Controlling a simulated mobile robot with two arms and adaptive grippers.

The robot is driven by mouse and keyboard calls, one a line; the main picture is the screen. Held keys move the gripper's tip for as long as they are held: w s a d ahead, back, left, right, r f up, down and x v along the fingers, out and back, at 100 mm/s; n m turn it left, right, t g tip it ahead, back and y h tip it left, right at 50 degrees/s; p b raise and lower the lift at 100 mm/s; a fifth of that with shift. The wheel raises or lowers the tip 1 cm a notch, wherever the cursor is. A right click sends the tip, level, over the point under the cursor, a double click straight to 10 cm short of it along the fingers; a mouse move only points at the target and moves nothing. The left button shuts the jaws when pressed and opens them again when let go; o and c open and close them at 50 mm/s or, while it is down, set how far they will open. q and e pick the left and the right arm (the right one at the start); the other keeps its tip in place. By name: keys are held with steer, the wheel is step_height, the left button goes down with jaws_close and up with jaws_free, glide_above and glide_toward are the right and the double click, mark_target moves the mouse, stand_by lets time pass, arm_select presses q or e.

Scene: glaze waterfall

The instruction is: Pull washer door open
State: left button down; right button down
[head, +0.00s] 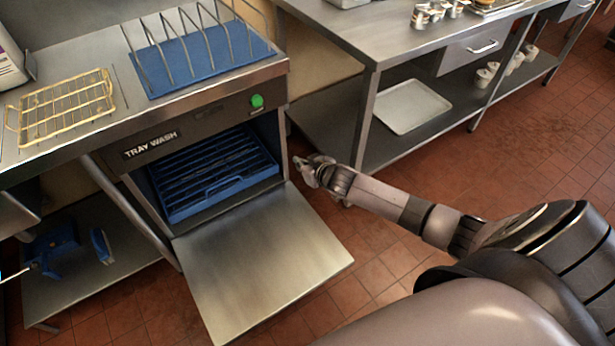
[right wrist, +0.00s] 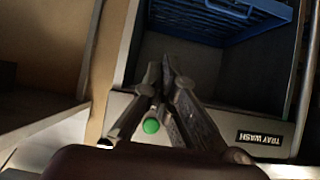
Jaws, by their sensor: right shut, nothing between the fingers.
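The tray washer's door (head: 262,262) is a flat steel panel. It is folded down and lies open in front of the washer in the head view. The washer opening shows a blue rack (head: 215,175) inside, also seen in the right wrist view (right wrist: 250,15). The dark front panel (head: 200,122) reads TRAY WASH and has a green button (head: 257,100). My right gripper (head: 300,164) is shut and empty, just right of the opening and above the door's right side, apart from the door. In the right wrist view its fingertips (right wrist: 167,62) come together. My left gripper is not in view.
A blue mat with a wire rack (head: 190,50) and a yellow wire rack (head: 66,103) are on the counter. A steel table (head: 400,40) stands right, with a tray (head: 411,107) on its lower shelf. Tiled floor (head: 490,165) is open at right.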

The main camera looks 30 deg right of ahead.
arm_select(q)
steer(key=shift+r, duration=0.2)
arm_select(e)
steer(key=s+f, duration=0.2)
steer(key=s, duration=0.1)
steer(key=shift+s+f, duration=0.15)
steer(key=shift+f, duration=0.05)
